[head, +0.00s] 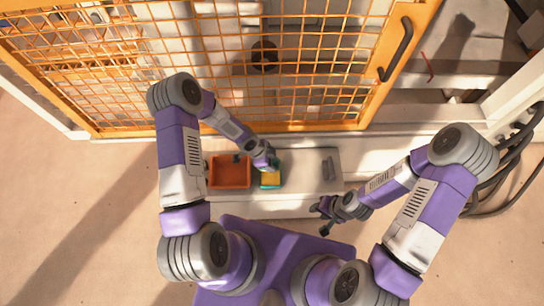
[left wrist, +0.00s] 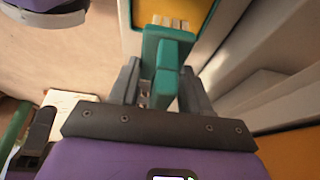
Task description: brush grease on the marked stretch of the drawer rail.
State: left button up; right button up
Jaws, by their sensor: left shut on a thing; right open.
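My left gripper (head: 269,163) is shut on a teal brush (left wrist: 166,72), which shows between its fingers in the left wrist view. The brush's pale bristles are over or in the yellow grease (left wrist: 178,12) of a teal-rimmed grease tray (head: 270,187); I cannot tell if they touch. In the head view the tray stands on the pale bench, and the brush is mostly hidden by the gripper. My right gripper (head: 321,218) is open and empty near the bench's front edge. No marked stretch of drawer rail can be made out.
An orange-red bin (head: 230,172) sits left of the grease tray. A small grey bar (head: 328,169) lies on the pale plate (head: 303,166) to its right. An orange mesh guard (head: 260,60) with a dark handle (head: 398,50) rises behind. Black cables (head: 515,160) hang at the far right.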

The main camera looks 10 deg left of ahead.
pick_arm(q)
jog(key=shift+w+d+f+m, duration=0.15)
jog(key=shift+w+f+m, duration=0.05)
jog(key=shift+w+m, duration=0.2)
jog(key=shift+f+b, duration=2.05)
jog(key=shift+f, duration=0.9)
jog(key=shift+s+f+b, duration=0.1)
jog(key=shift+f+b, duration=0.45)
jog(key=shift+b, duration=0.1)
jog(key=shift+r, duration=0.1)
jog(key=shift+r+p, duration=2.45)
jog(key=shift+r, duration=1)
